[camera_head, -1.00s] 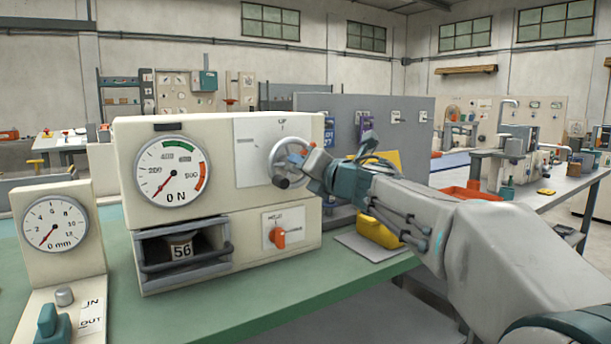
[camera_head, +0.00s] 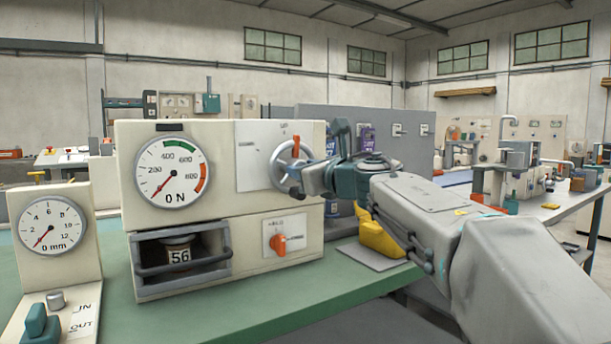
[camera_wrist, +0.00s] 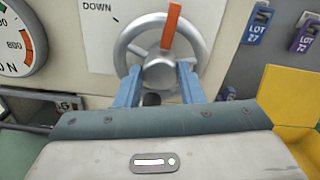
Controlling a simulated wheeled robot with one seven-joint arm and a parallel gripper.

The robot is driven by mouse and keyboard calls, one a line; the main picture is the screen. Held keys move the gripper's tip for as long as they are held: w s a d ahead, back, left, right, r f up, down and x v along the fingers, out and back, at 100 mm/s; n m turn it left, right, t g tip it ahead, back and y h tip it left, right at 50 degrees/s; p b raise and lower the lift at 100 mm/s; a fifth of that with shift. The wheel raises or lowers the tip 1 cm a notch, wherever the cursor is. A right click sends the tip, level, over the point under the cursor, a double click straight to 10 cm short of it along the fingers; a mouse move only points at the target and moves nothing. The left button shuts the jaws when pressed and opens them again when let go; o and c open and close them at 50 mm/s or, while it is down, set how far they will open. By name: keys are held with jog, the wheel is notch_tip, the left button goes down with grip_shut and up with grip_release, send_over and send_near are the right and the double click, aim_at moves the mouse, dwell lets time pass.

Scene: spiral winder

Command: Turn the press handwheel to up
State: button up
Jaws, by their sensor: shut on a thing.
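The press (camera_head: 230,212) is a cream box on the green bench with a round dial marked in N, its needle at the low end. The silver press handwheel (camera_head: 278,158) is on its front right, against a white plate marked UP above. An orange marker on the wheel points up and slightly right in the wrist view (camera_wrist: 171,27). My gripper (camera_head: 300,180) reaches in from the right at the wheel's lower side. In the wrist view its two blue fingers (camera_wrist: 158,88) are shut around the wheel's dark knob (camera_wrist: 152,99), which is partly hidden below the hub.
An orange selector knob (camera_head: 277,243) is below the wheel. A drawer bay (camera_head: 180,258) holding a spool marked 56 is at lower left. A separate mm gauge (camera_head: 48,235) stands at left. A yellow object (camera_head: 378,240) is on the bench at right, beneath my arm.

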jog(key=shift+n, duration=0.7)
jog(key=o, duration=1)
jog(key=v, duration=1.4)
